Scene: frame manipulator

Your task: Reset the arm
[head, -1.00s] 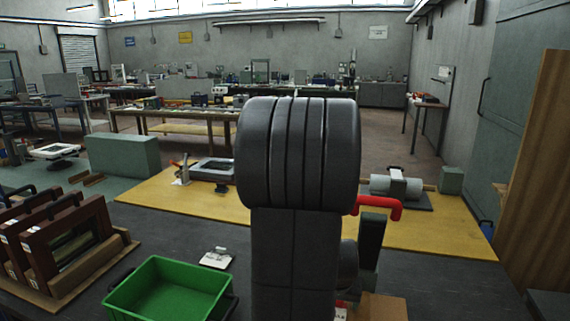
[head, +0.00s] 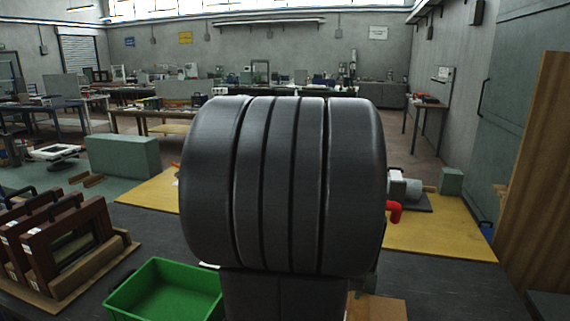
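In the head view my own dark arm link fills the middle of the picture, close to the camera. My gripper is not in view; it cannot be seen past the arm link. The arm link hides the middle of the yellow mat (head: 440,232) and much of what lies on it. A red curved handle (head: 394,212) shows only in part at the arm's right edge.
A green bin (head: 165,290) stands at front left, empty where visible. Brown wooden frames (head: 75,245) stand in a rack at left. A grey-green block (head: 123,156) stands behind them. A tall wooden board (head: 535,180) stands at right. Benches line the room behind.

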